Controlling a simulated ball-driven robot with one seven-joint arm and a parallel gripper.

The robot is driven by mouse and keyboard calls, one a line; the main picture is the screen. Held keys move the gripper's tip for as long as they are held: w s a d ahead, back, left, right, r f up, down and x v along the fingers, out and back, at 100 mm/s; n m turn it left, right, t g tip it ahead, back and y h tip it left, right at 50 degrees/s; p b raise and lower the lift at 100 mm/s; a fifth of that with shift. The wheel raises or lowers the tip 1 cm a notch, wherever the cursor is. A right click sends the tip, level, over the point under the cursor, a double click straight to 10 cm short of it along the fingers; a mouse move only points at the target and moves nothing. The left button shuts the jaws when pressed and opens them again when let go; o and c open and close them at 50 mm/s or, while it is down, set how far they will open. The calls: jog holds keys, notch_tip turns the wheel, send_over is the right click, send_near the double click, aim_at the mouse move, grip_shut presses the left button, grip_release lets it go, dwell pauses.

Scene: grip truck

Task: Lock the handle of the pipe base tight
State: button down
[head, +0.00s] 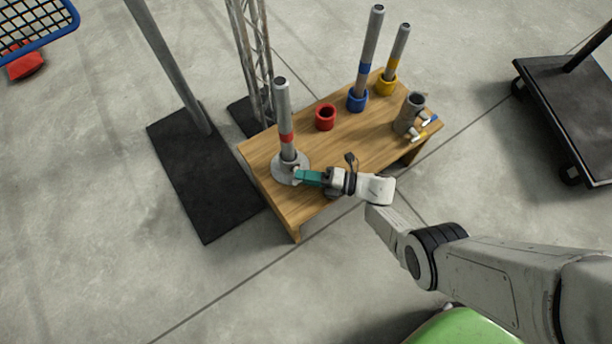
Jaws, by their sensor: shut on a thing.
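The pipe base (283,172) is a round grey metal foot near the left end of the wooden table. A grey pipe with a red band (284,115) stands upright in it. My gripper (300,176) reaches in from the right, with its teal fingers at the right side of the base. The fingers are shut at the place of the handle. The handle is mostly hidden by the fingers, so its angle cannot be told.
The wooden table (335,148) also carries a red ring (325,117), a pipe in a blue ring (357,99), a pipe in a yellow ring (386,85) and a grey cup with tools (410,114). A lattice post and black plate (203,185) stand left. A black cart (570,100) stands right.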

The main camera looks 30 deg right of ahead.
jog(key=c, duration=1.2)
grip_release()
jog(key=shift+d, duration=0.1)
jog(key=p+v, duration=0.1)
jog(key=v, duration=0.9)
jog(key=shift+s+d+p, duration=0.25)
jog(key=shift+s+p, duration=0.05)
